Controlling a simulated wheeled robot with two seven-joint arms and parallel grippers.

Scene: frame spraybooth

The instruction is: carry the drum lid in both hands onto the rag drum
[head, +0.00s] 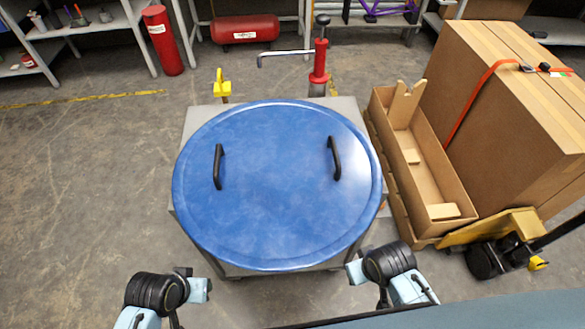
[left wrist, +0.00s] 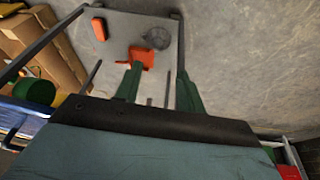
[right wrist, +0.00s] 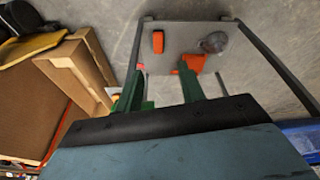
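The drum lid (head: 277,185) is a large round blue disc lying flat on a grey stand in the middle of the head view. It has two black bar handles, a left one (head: 218,166) and a right one (head: 334,158). My left gripper (left wrist: 155,72) is open and empty, its two green fingers apart. My right gripper (right wrist: 157,78) is also open and empty. In the head view both my wrists are on the near side, below the lid and clear of the handles. I cannot make out the rag drum for certain in any view.
The grey stand (head: 198,122) shows around the lid. A red hand pump (head: 319,62) and a yellow item (head: 222,87) stand behind it. Large cardboard boxes (head: 510,90) and a yellow pallet jack (head: 490,228) crowd the right. Floor (head: 80,170) is free on the left.

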